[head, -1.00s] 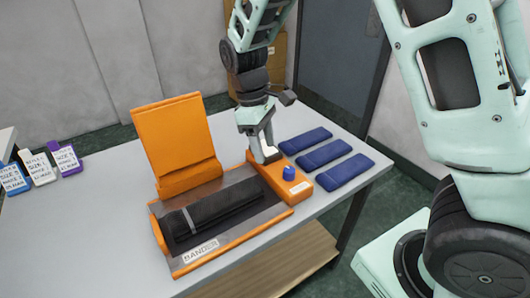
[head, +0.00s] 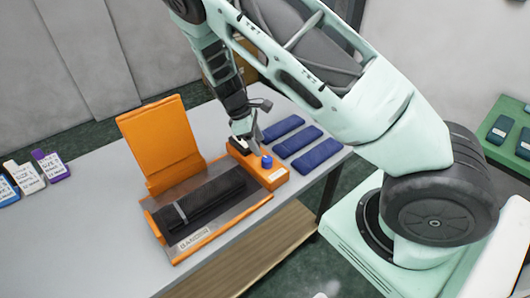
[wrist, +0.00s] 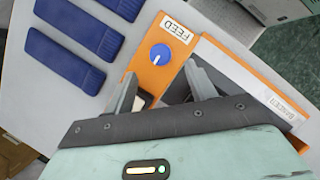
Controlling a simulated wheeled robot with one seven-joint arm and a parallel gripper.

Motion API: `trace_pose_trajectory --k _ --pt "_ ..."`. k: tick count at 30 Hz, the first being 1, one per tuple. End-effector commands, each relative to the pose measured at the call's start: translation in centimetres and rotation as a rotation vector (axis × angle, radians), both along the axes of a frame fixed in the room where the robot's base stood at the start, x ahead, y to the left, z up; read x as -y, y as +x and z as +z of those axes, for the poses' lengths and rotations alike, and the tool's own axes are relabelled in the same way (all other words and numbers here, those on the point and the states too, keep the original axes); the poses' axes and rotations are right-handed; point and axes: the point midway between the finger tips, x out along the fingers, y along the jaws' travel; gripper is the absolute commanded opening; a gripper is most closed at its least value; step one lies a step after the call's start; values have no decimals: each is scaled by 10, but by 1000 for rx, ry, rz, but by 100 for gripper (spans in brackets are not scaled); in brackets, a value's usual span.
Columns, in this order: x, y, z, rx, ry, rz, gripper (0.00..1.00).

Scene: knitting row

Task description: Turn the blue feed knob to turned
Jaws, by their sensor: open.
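The blue feed knob (head: 267,162) stands on the orange control box at the right end of the banding machine. In the wrist view the knob (wrist: 160,54) shows a white pointer line, beside a label reading FEED (wrist: 175,28). My gripper (head: 246,148) is over the box, behind the knob in the head view. In the wrist view my gripper (wrist: 158,80) has its two fingers spread apart with nothing between them, and the knob lies just beyond the fingertips. A pale part on the box (wrist: 146,98) is partly hidden by a finger.
The machine's raised orange lid (head: 160,140) and a dark folded bundle (head: 202,198) lie left of the box. Several blue folded pieces (head: 302,140) lie right of it. Tags (head: 25,177) stand at the table's left.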

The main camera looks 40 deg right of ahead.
Motion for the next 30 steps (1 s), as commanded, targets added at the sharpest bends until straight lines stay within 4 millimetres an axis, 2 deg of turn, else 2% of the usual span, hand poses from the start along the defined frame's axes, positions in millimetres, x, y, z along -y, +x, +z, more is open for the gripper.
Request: trace_pose_trajectory --k 6,10,15,23,28,30 --pt "12 -12 -36 -4 -2 -2 55" --pt "16 -15 -50 -2 0 -2 55" --pt "18 -17 -59 -1 1 0 55" --pt "18 -17 -60 0 0 0 55" --pt "18 -17 -60 0 0 0 11" --pt "18 -17 -60 0 0 0 11"
